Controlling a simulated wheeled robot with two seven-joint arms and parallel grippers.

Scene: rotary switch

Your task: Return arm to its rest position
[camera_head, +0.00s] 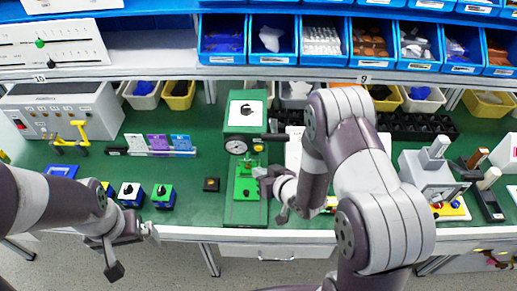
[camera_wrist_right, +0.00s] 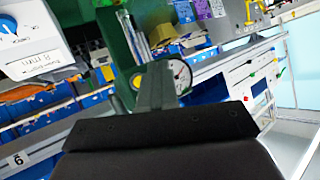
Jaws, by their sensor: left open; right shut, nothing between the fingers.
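My right arm reaches in from the right in the head view. Its gripper (camera_head: 268,184) is beside the green press-like device (camera_head: 248,190) at the table's middle, and I cannot tell whether it touches it. In the right wrist view the shut fingers (camera_wrist_right: 157,86) show with nothing held. My left gripper (camera_head: 133,250) is open and empty at the table's front edge, at the lower left. The green device carries a round gauge (camera_head: 237,147) and, at its top, a white panel with a black knob (camera_head: 248,110).
Small blue-based switch boxes (camera_head: 163,195) stand near my left gripper. A grey press (camera_head: 432,175) stands at the right. A grey control box (camera_head: 65,110) stands at the left. Blue bins (camera_head: 270,38) line the shelf behind.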

